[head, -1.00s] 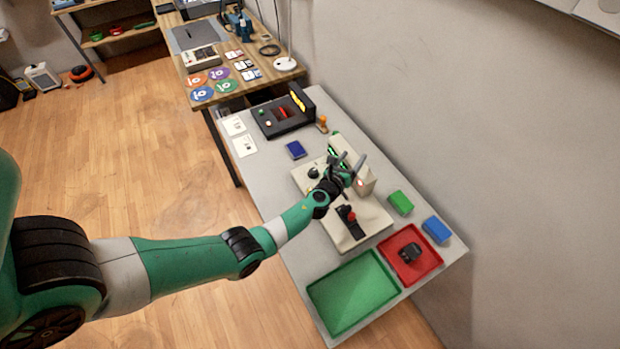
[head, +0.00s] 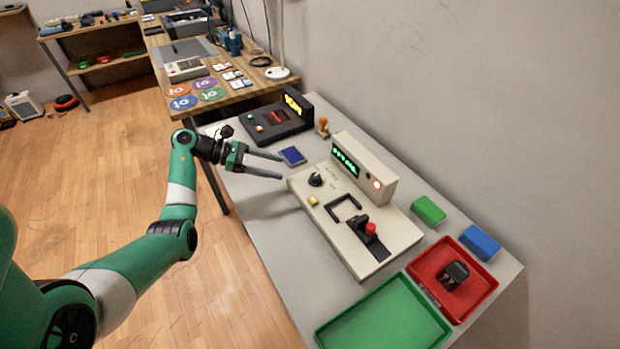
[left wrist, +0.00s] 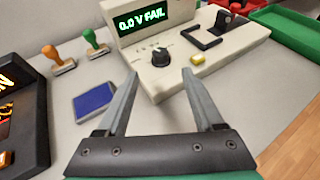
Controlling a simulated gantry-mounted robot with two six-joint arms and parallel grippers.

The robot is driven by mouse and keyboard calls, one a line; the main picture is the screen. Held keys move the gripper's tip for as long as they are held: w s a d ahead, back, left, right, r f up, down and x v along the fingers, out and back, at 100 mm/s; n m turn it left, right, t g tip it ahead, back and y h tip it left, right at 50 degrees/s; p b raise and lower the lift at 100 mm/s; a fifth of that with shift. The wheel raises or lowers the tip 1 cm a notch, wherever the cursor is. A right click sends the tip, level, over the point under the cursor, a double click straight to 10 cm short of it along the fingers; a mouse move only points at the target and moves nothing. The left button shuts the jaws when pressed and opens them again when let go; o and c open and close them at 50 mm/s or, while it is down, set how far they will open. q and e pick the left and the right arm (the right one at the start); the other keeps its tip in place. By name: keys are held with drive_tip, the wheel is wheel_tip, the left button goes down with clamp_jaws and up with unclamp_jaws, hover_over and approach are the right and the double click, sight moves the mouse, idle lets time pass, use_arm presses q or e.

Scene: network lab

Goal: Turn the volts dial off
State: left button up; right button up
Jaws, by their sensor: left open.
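The volts dial (head: 315,180) is a black knob on the beige test device (head: 390,243), near its left end. In the left wrist view the dial (left wrist: 161,54) sits just beyond my fingertips, below a green display (left wrist: 146,19) that reads "0.0 V FAIL". The dial's pointer setting is too small to read. My left gripper (head: 283,167) is open and empty, to the left of the dial and apart from it. In the left wrist view its fingers (left wrist: 160,73) are spread, with the dial showing between and beyond them. My right gripper is not in view.
A yellow button (head: 313,200) and a red-topped lever (head: 370,228) are on the device. A blue pad (head: 292,155), a second black device (head: 272,125) and stamps (head: 323,126) stand close by. Green (head: 352,335) and red (head: 483,306) trays are at the front.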

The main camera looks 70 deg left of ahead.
sight(314, 176)
use_arm(q)
drive_tip(key=b+x, duration=0.3)
drive_tip(key=x, duration=0.7)
drive_tip(key=shift+f, duration=0.1)
drive_tip(key=shift+w+d+b, duration=0.2)
drive_tip(key=shift+w+b, duration=0.1)
drive_tip(key=shift+w, duration=0.25)
drive_tip(key=shift+c, duration=0.3)
clamp_jaws()
